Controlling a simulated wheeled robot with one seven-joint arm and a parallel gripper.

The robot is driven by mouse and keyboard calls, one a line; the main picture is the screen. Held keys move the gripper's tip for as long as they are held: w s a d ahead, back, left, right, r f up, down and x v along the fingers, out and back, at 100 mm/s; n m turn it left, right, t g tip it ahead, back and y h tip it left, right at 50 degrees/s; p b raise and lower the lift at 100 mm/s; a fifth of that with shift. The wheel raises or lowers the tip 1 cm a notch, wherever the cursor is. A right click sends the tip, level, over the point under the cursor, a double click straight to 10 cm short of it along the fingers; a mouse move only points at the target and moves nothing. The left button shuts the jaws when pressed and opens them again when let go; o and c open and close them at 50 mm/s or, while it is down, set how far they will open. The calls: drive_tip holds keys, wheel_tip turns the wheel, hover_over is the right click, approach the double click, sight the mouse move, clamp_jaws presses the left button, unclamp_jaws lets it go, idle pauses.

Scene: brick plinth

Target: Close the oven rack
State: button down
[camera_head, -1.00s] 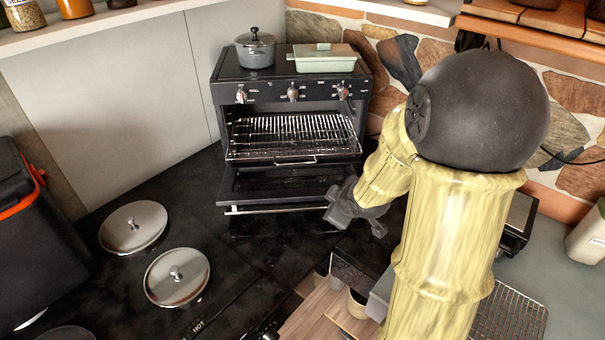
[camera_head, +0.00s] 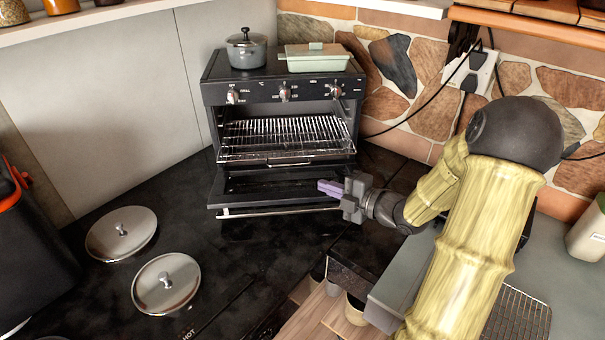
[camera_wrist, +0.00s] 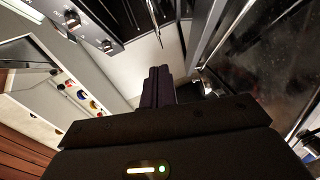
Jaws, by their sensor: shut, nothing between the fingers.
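The black oven (camera_head: 285,110) stands at the back of the counter with its door (camera_head: 275,190) folded down at the front. The wire rack (camera_head: 285,137) is inside the oven, pulled out so that its front edge and handle stick out above the door. My gripper (camera_head: 330,188) is shut and empty, its purple fingers pointing left over the right end of the open door, below and to the right of the rack's front edge. In the wrist view the shut fingers (camera_wrist: 158,87) show in the middle; the oven's knob panel (camera_wrist: 90,25) is at upper left.
A grey pot (camera_head: 248,50) and a pale green dish (camera_head: 316,57) stand on the oven. Two round metal lids (camera_head: 122,232) (camera_head: 166,282) lie on the dark counter at left. Stone wall, cable and socket (camera_head: 478,72) are at right. The counter before the door is clear.

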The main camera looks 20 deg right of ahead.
drive_tip(key=p+x, duration=0.2)
drive_tip(key=x, duration=0.8)
drive_tip(key=shift+a, duration=0.1)
drive_tip(key=shift+w+d+f+p, duration=0.15)
drive_tip(key=shift+w+p, duration=0.15)
drive_tip(key=shift+w, duration=0.3)
drive_tip(key=shift+w+d+f+p, duration=0.1)
drive_tip(key=shift+w+p, duration=0.2)
drive_tip(key=shift+w, duration=0.3)
drive_tip(key=shift+w+d+f, duration=0.15)
drive_tip(key=shift+w+f, duration=0.1)
drive_tip(key=shift+w, duration=0.5)
